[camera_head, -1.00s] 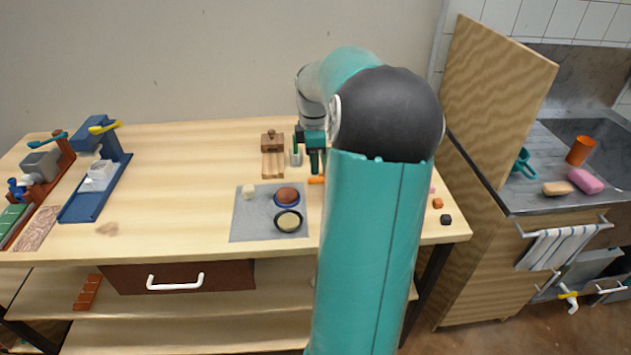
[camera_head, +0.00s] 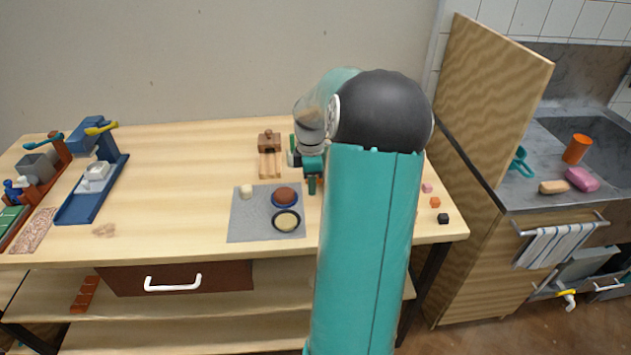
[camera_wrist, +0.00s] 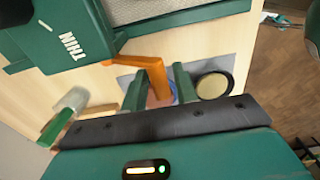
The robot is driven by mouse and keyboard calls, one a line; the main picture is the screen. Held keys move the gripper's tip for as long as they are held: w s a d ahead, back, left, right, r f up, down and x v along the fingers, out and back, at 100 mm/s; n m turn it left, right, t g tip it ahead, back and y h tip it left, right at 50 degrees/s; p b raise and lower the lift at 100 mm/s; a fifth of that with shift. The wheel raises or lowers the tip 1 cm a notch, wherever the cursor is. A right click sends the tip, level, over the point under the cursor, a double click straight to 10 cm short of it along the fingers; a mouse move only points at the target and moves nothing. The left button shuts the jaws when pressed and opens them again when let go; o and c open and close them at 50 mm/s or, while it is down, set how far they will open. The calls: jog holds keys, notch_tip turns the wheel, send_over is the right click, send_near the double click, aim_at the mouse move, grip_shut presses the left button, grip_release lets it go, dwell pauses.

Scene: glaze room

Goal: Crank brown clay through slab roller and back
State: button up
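In the wrist view the green slab roller (camera_wrist: 72,32), marked THIN, fills the upper left, with an orange crank handle (camera_wrist: 142,62) reaching out from it. My gripper (camera_wrist: 160,88) is open, its two green fingers either side of the handle's end; whether they touch it is unclear. In the head view my gripper (camera_head: 312,184) is low over the bench beside the grey mat, and my arm hides most of the roller. The brown clay (camera_head: 286,195) sits in a blue dish on the mat (camera_head: 246,230).
A dish with a pale disc (camera_head: 287,221) and a cream lump (camera_head: 246,191) also lie on the mat. A wooden block tool (camera_head: 269,155) stands behind. Blue (camera_head: 93,190) and red-brown (camera_head: 40,175) lever devices stand at left. The bench between is mostly clear.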

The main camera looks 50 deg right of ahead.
jog(key=shift+w+d+r, duration=1)
jog(key=shift+d, duration=0.2)
jog(key=shift+w+d+r, duration=0.55)
jog(key=shift+w+d, duration=0.25)
jog(key=shift+d, duration=0.1)
jog(key=shift+w, duration=0.1)
jog(key=shift+w+d, duration=0.9)
jog(key=shift+d, duration=0.15)
